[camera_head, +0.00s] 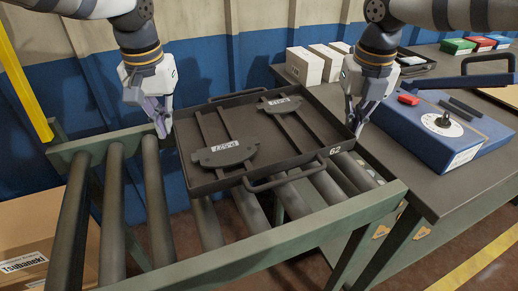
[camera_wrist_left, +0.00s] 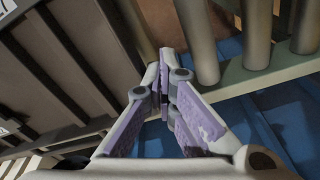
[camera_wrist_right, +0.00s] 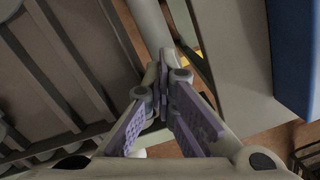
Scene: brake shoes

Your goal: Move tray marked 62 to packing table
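The dark tray marked 62 (camera_head: 331,152) lies on the roller conveyor, with a handle at its near and far sides. Two dark brake shoes (camera_head: 226,152) with white labels lie in it. My left gripper (camera_head: 163,130) points down just outside the tray's left wall. My right gripper (camera_head: 357,128) is beside the tray's right wall near the 62 corner. In the left wrist view the fingertips (camera_wrist_left: 164,78) meet with nothing seen between them. In the right wrist view the fingertips (camera_wrist_right: 162,75) also meet. Whether either gripper touches the tray I cannot tell.
A grey table (camera_head: 419,186) adjoins the conveyor on the right. It bears a blue box (camera_head: 410,130) with a dial, white boxes (camera_head: 305,66) and small coloured boxes. Bare rollers (camera_head: 112,215) lie left of the tray. A yellow post (camera_head: 22,80) stands at far left.

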